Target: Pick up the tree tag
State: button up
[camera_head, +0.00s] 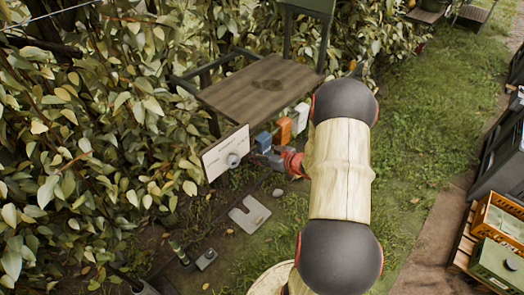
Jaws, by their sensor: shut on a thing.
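The tree tag looks to be the pale rectangular plate (219,157) with a dark edge and a grey round piece on its face. It stands tilted at the left front of the wooden bench top. My gripper (250,159) reaches in from the right, behind the red wrist joint, and is shut at the plate's right side, by the round piece. The fingertips are small and partly hidden, so the exact contact is hard to see.
Leafy branches (90,140) crowd the left. A grey notched plate (249,214) lies on the ground. Crates (497,220) stand far right; grass between is open.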

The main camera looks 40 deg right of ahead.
jog(key=shift+r, duration=0.1)
jog(key=r+p, duration=0.1)
jog(key=s+r+p, duration=0.1)
jog(key=r, duration=0.1)
jog(key=shift+d+r+p, duration=0.1)
jog(key=shift+r+p, duration=0.2)
jog(key=s+d+p, duration=0.1)
jog(key=s+p, duration=0.3)
jog(key=s, duration=1.3)
jog(key=shift+f, duration=0.15)
jog(key=shift+d, duration=0.1)
